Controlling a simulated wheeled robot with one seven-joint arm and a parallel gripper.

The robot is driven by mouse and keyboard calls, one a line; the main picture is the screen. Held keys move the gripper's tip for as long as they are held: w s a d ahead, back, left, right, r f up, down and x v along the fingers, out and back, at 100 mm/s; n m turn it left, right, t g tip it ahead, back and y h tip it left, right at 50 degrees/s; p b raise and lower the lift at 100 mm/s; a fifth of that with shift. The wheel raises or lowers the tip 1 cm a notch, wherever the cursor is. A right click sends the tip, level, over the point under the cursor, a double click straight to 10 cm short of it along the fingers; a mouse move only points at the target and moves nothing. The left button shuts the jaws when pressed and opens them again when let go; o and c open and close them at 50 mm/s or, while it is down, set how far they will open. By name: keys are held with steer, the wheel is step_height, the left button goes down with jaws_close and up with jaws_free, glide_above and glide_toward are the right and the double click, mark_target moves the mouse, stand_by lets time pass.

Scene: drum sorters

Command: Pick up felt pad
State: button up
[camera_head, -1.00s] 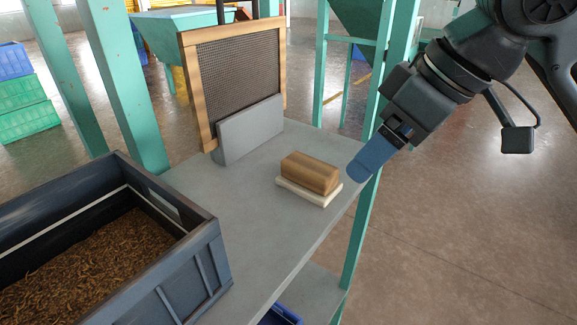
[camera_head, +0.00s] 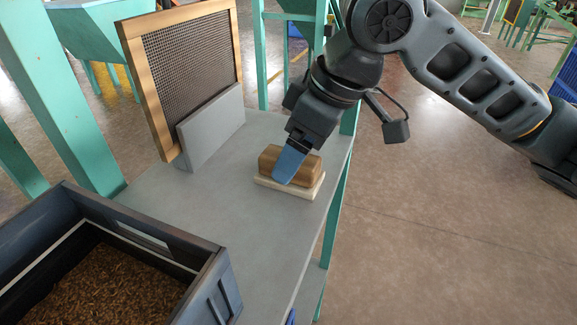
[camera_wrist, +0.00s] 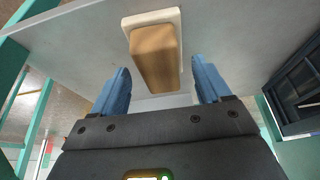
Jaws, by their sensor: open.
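A flat cream pad (camera_head: 307,190), which looks like the felt pad, lies on the grey table. A brown wood-grained block (camera_head: 310,165) rests on top of it and hides most of it. In the wrist view the cream pad (camera_wrist: 152,17) shows behind the block (camera_wrist: 155,58). My gripper (camera_head: 287,168) is open, with blue fingers over the block in the head view. In the wrist view the fingers stand to the left and right of the block's near end.
A wood-framed mesh screen (camera_head: 190,75) stands in a grey holder (camera_head: 212,128) behind and left. A dark crate (camera_head: 222,285) with brown loose material is at the front left. The grey table (camera_head: 240,215) is bare between them. A green post stands behind my gripper.

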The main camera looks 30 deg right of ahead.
steer(key=shift+x, duration=0.9)
steer(key=c, duration=1.1)
